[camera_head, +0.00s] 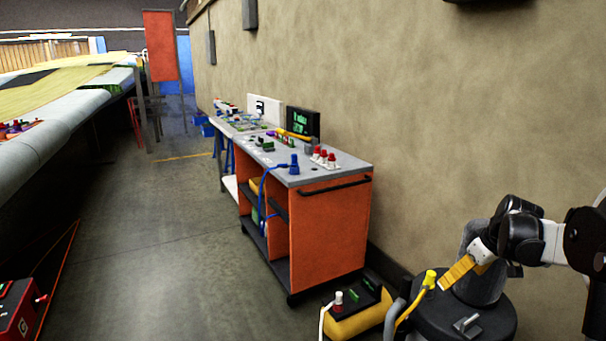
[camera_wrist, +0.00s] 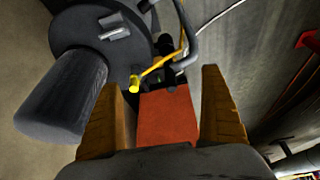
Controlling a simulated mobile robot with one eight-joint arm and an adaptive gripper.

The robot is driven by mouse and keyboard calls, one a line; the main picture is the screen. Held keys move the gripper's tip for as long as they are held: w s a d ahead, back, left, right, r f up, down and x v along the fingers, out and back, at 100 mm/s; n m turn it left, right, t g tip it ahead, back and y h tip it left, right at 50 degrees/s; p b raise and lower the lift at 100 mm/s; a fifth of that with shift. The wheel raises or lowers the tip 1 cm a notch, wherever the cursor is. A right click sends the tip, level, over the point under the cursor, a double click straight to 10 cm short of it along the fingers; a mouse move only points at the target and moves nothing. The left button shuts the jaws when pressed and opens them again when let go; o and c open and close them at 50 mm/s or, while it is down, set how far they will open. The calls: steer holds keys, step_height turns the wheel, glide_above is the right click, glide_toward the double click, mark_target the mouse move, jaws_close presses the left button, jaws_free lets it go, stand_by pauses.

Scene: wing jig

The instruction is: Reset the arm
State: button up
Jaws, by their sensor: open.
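My gripper (camera_wrist: 165,112) is open in the wrist view. Its two orange-yellow fingers stand wide apart, one at the left and one at the right. A flat orange-red face (camera_wrist: 170,118) shows in the gap; I cannot tell what it belongs to or how far away it is. In the head view my gripper (camera_head: 458,274) is at the lower right, at the end of my white and black arm. It appears in front of or above a dark round drum (camera_head: 490,322). No object shows in its grip.
An orange cart (camera_head: 330,235) with tools stands along the wall. A yellow unit (camera_head: 360,318) with a hose lies by the drum. A red box (camera_head: 16,310) is at the lower left. A long wing (camera_head: 60,112) is at left. The grey floor between is clear.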

steer(key=s+a+r+m+h, duration=0.1)
steer(key=s+a+r, duration=0.35)
steer(key=a, duration=0.35)
steer(key=s+a+r+m, duration=0.1)
steer(key=s+a+r, duration=0.35)
steer(key=a, duration=0.45)
steer(key=s+a+f+m+t, duration=0.1)
steer(key=s+a+f+t, duration=0.1)
steer(key=s+a, duration=1)
steer(key=s+f, duration=0.1)
steer(key=s, duration=0.3)
steer(key=shift+f+t, duration=0.2)
steer(key=shift+t, duration=0.2)
